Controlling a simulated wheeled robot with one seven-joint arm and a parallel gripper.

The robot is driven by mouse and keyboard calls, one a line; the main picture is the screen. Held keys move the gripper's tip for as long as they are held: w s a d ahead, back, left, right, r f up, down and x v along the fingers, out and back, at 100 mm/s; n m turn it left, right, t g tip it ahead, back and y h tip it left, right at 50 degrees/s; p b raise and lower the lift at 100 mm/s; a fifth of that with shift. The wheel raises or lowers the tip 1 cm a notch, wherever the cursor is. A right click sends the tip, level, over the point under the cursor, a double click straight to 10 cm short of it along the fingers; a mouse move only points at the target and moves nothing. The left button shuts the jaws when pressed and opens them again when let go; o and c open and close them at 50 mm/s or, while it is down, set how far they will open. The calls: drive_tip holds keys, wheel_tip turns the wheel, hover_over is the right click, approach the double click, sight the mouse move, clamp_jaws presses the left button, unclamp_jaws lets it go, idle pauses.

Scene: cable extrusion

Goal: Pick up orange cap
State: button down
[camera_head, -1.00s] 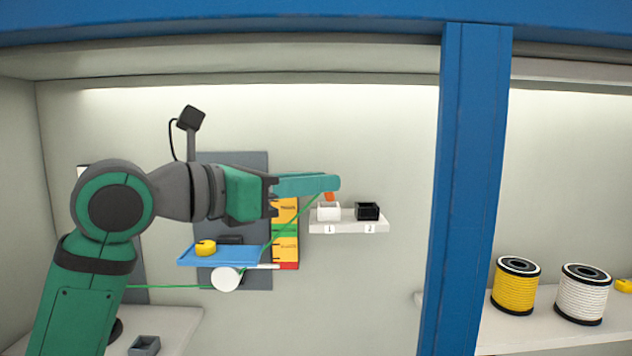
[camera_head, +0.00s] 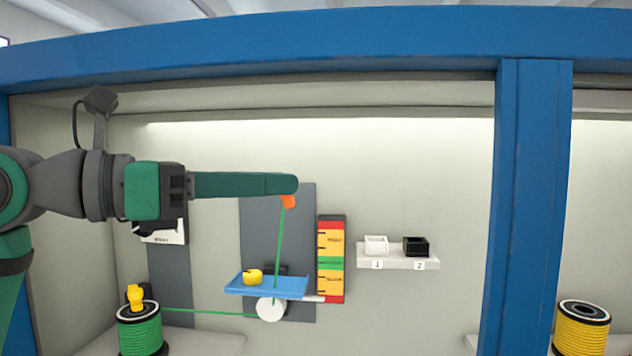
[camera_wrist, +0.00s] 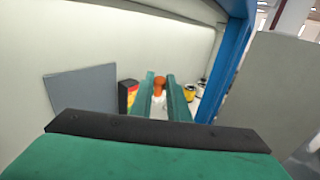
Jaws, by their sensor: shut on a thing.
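The orange cap (camera_head: 288,202) hangs just below the tips of my gripper (camera_head: 285,184) in the head view. A green cable runs down from the cap to the white wheel (camera_head: 270,309). In the wrist view the orange cap (camera_wrist: 159,82) sits between the far ends of the two green fingers of my gripper (camera_wrist: 160,85). My gripper is shut on the cap, in front of the grey panel and well above the blue tray. The upper part of the cap is hidden by the fingers.
A blue tray (camera_head: 268,286) holds a yellow piece (camera_head: 253,276). A shelf (camera_head: 397,262) to the right carries a white box (camera_head: 376,245) and a black box (camera_head: 415,246). A green cable spool (camera_head: 140,332) stands lower left. A blue post (camera_head: 527,200) stands at right.

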drive_tip(key=s+a+r+g+y, duration=0.1)
drive_tip(key=s+a+r+y, duration=0.2)
drive_tip(key=a+r, duration=0.2)
drive_tip(key=shift+s+a+g+y, duration=0.2)
drive_tip(key=shift+a+g+y, duration=0.2)
drive_tip(key=shift+a, duration=0.95)
